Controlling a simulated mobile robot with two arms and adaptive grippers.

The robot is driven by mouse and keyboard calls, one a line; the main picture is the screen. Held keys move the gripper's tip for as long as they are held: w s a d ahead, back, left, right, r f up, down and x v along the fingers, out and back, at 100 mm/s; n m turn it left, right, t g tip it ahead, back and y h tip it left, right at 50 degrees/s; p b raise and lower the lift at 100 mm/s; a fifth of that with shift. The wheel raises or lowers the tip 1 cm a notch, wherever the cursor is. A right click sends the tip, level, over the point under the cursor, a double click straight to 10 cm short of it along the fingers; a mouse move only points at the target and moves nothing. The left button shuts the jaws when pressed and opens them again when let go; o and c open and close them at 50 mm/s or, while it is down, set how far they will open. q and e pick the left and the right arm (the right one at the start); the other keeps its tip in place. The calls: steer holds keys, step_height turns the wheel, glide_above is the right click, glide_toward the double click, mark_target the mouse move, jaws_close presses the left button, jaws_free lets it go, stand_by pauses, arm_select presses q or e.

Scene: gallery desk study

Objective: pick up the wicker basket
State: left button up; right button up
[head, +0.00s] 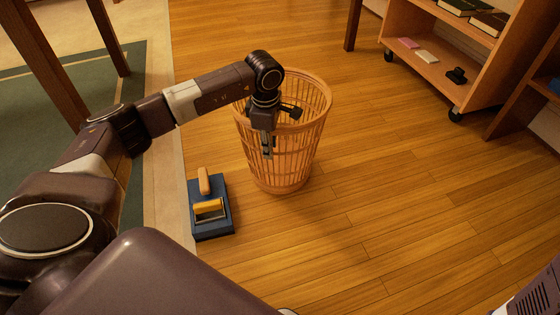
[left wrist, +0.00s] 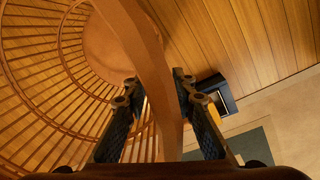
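The wicker basket (head: 308,135) stands upright on the wooden floor near the middle of the head view. It is round, open-topped and tan, with slatted sides. My left gripper (head: 269,143) points down at the near left part of its rim. In the left wrist view, the basket (left wrist: 45,85) fills the left side, and its rim band passes between the two fingers of my left gripper (left wrist: 157,88). The fingers stand apart with gaps beside the band, so the gripper looks open around it. My right gripper does not show.
A dark blue box-like item (head: 213,226) with a yellow and a tan piece on it lies beside the basket. A wheeled wooden shelf (head: 430,65) with books stands at the back right. A green-and-beige rug (head: 160,200) lies at left. The floor right of the basket is clear.

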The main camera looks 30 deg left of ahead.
arm_select(q)
steer(key=shift+f, duration=0.25)
stand_by(0.7)
jaws_close()
stand_by(0.3)
steer(key=shift+w+r, duration=0.1)
